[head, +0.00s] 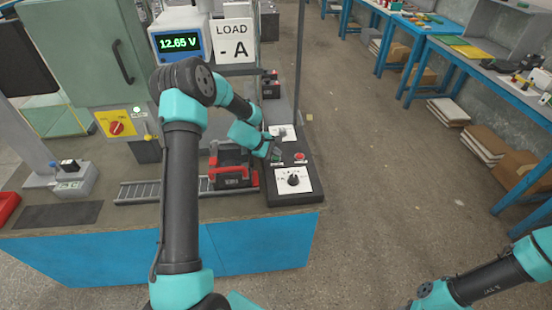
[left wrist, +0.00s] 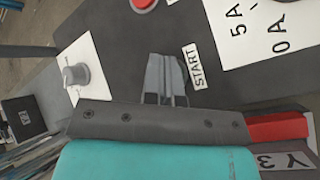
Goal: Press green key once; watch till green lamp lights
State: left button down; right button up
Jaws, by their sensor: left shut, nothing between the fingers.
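The dark control panel (head: 310,193) stands at the bench's right end. A small patch of green, likely the green key (head: 276,158), shows just below my left gripper (head: 276,151). In the left wrist view my left gripper (left wrist: 167,80) is shut and empty, its tips beside the START label (left wrist: 194,66). The fingers hide the key there, so I cannot tell whether they touch it. A red button (head: 299,157) sits right of the green patch.
A rotary knob (head: 293,180) on a white plate is at the panel's front. A battery with red clamps (head: 230,172) stands left of the panel, by a roller track (head: 140,192). A thin post (head: 299,60) rises behind. A display (head: 180,43) reads 12.65 V.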

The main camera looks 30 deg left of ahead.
aim_at(275, 160)
pick_arm(q)
jog(key=shift+s+f, duration=0.15)
jog(key=shift+f, duration=0.35)
jog(key=shift+s+f, duration=0.15)
jog(key=shift+f, duration=0.35)
dwell(0.9)
jog(key=shift+s+d+r, duration=0.1)
jog(key=shift+s+r, duration=0.05)
jog(key=shift+r, duration=0.15)
dwell(0.5)
jog(key=shift+a+r, duration=0.25)
jog(key=shift+r, duration=1.05)
jog(key=shift+d+r, duration=0.15)
jog(key=shift+r, duration=1.35)
jog(key=shift+w, duration=0.2)
